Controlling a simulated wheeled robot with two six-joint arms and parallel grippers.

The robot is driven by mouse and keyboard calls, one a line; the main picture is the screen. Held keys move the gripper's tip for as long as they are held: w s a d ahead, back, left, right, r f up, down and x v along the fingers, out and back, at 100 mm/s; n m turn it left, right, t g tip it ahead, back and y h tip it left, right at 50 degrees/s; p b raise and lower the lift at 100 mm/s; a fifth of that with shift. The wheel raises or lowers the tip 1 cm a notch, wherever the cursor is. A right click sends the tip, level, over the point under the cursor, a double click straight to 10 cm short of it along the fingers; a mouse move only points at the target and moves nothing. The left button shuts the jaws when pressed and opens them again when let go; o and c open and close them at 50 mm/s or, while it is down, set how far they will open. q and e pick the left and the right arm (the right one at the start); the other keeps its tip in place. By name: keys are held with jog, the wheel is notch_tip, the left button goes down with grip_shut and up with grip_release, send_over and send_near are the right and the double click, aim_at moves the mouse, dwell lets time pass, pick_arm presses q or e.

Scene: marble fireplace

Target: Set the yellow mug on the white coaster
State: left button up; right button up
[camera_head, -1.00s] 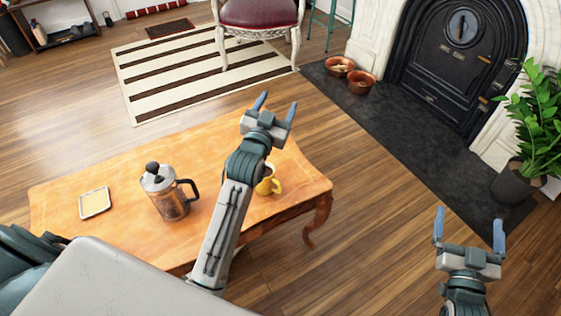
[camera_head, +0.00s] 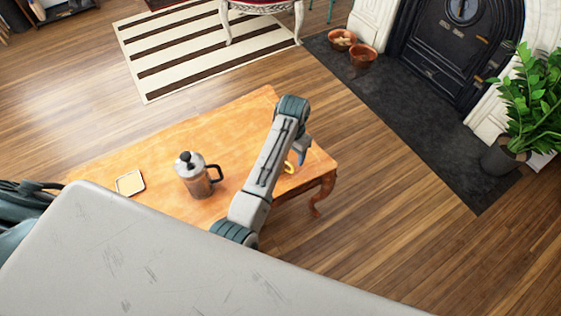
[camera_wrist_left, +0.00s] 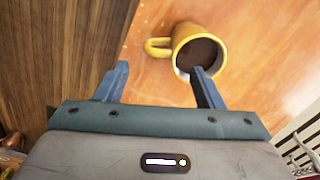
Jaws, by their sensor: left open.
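The yellow mug (camera_wrist_left: 197,45) stands on the wooden table with a dark inside, its handle pointing left in the left wrist view. In the head view my arm hides most of it, and only a bit of yellow handle (camera_head: 290,168) shows. The coaster (camera_head: 130,183), a small pale square with a dark edge, lies bare at the table's left. My left gripper (camera_wrist_left: 162,82) is open and empty beside the mug. One finger overlaps the mug's near rim in the picture; I cannot tell whether they touch. The other finger is left of the handle. My right gripper is out of view.
A French press (camera_head: 195,178) stands on the table (camera_head: 232,130) between coaster and mug. The tabletop behind it is clear. A potted plant (camera_head: 525,105) and two copper bowls (camera_head: 363,56) are away by the fireplace.

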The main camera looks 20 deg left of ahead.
pick_arm(q)
jog(key=f, duration=0.7)
jog(key=shift+s+f, duration=0.15)
jog(key=shift+s, duration=0.15)
jog(key=shift+f, duration=0.35)
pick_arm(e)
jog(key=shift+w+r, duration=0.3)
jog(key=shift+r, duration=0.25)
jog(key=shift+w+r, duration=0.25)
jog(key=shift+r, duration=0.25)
pick_arm(q)
jog(key=shift+r, duration=0.1)
grip_shut()
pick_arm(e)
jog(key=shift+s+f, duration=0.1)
